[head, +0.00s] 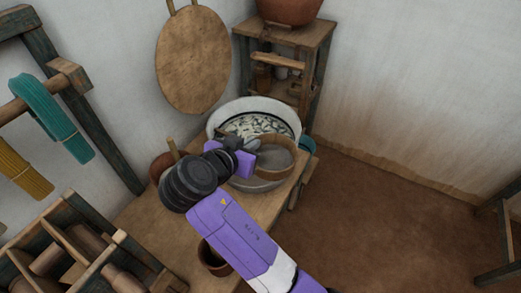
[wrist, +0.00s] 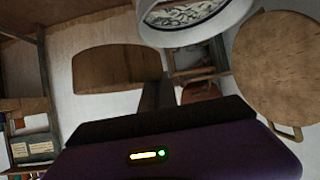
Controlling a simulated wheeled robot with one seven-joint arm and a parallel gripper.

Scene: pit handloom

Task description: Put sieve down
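The sieve (head: 274,158), round with a light wooden rim and a grey mesh, is at the end of my gripper (head: 253,150). It is over the right part of a large white basin (head: 213,122) with a dark patterned inside, on the wooden bench. In the wrist view the brown curved rim of the sieve (wrist: 115,68) shows beside a dark finger of my gripper (wrist: 158,95). My gripper seems shut on the rim; my wrist hides part of the contact. I cannot tell whether the sieve touches the basin.
The wooden bench (head: 140,215) has a brown pot (head: 213,260) near its front. A small shelf stand (head: 285,38) with a clay pot (head: 290,10) is behind. A round board (head: 193,60) hangs on the wall. A teal vessel (head: 307,145) is right of the basin.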

